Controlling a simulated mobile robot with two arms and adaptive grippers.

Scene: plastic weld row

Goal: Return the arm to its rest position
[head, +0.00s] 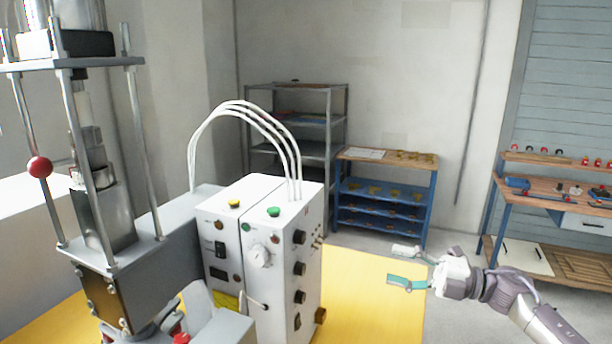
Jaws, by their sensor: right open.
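My right gripper (408,267) is in the head view at the lower right, on the arm that comes in from the right edge. Its two fingers, one with a green pad, are spread apart with nothing between them. It is in free air, apart from the white control box (262,245) to its left. My left gripper is not in view.
A plastic welding press (100,205) with a red ball knob stands at the left beside the control box. A yellow surface (375,290) lies below. A grey shelf (338,120), a blue rack (385,190) and a workbench (560,190) stand behind.

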